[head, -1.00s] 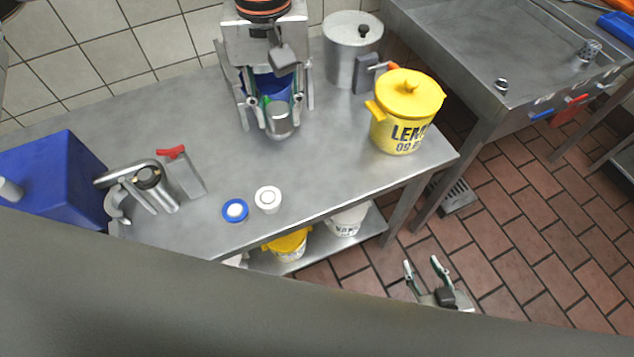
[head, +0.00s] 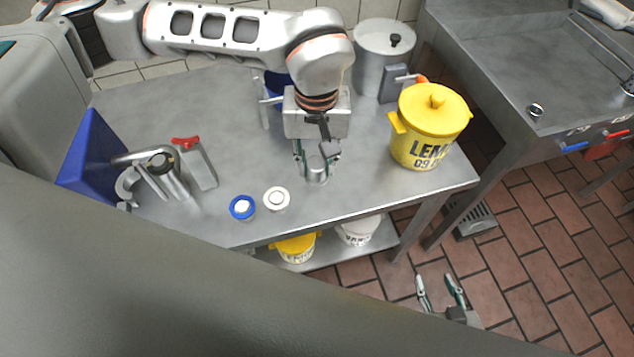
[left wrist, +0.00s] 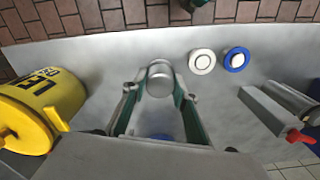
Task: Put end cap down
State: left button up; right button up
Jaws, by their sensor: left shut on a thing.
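My left gripper (head: 316,170) is shut on a short silver metal cylinder, which I take to be the end cap (head: 318,177). The cap is held between the fingertips above the steel table (head: 222,110), close to its surface. In the left wrist view the end cap (left wrist: 159,83) sits between the green-padded fingers. I cannot tell whether it touches the table. My right gripper (head: 440,294) is open and empty, low in front of the table over the floor.
A white round lid (head: 276,200) and a blue-rimmed one (head: 242,207) lie near the front edge. A yellow LEMO-labelled pot (head: 430,125) stands at right, a steel pot (head: 381,60) behind. Metal machine parts (head: 165,178) and a blue box (head: 92,160) stand at left.

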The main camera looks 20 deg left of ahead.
aim_at(317, 163)
pick_arm(q)
jog(key=shift+f, duration=4)
jog(key=shift+f, duration=0.1)
jog(key=o, duration=1.2)
notch_tip(317, 163, up, 12)
jog(key=shift+r, duration=0.15)
jog(key=shift+s, duration=0.1)
